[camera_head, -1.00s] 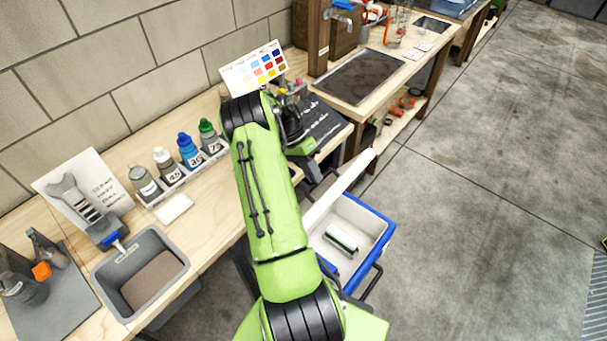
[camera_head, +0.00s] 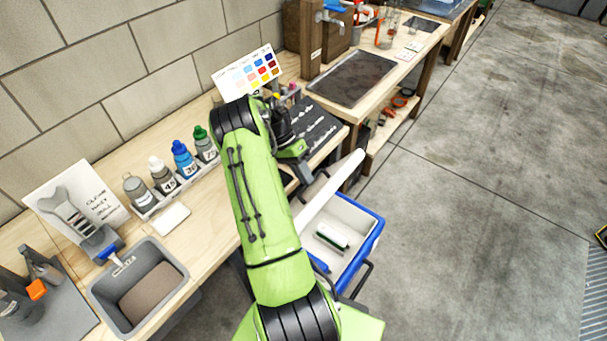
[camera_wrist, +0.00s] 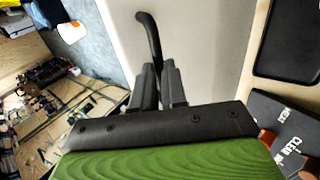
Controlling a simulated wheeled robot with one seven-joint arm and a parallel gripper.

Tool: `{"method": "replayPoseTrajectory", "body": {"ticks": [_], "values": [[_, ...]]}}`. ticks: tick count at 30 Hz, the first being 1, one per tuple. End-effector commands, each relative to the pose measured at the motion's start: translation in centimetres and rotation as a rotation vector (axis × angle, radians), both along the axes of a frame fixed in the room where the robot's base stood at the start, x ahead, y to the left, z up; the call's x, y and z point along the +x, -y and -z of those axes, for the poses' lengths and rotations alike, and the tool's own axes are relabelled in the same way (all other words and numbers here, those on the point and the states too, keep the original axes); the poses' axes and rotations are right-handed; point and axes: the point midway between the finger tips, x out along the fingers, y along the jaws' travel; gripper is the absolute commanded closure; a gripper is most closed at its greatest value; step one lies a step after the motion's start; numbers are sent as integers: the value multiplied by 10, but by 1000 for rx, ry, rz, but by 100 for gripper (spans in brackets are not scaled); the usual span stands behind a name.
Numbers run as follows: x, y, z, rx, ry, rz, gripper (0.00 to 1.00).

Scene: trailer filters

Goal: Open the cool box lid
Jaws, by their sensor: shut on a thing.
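The cool box (camera_head: 374,238) is blue outside and white inside, standing on the floor at the bench's front. Its lid (camera_head: 331,190) is raised, seen nearly edge-on as a white strip on the bench side. The box interior is exposed. In the wrist view the lid (camera_wrist: 200,48) is a broad pale panel behind the fingers. A black curved handle (camera_wrist: 149,36) rises from between the fingertips. My gripper (camera_wrist: 158,82) is shut on this handle.
A green-and-white item (camera_head: 332,236) lies inside the box. The wooden bench (camera_head: 130,180) runs along the wall, holding bottles (camera_head: 182,158), a grey bin (camera_head: 172,258) and a colour chart (camera_head: 250,72). A dark tool mat (camera_head: 318,130) lies near my arm. Open concrete floor (camera_head: 470,220) is at the right.

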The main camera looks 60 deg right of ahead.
Motion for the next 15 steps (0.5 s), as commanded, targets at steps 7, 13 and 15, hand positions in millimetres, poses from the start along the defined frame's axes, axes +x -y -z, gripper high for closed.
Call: {"method": "replayPoseTrajectory", "body": {"ticks": [7, 13, 15], "values": [[-2, 2, -3, -7, -2, 7, 100], [-2, 2, -3, -8, -2, 7, 80], [-2, 2, -3, -7, -2, 6, 70]]}}
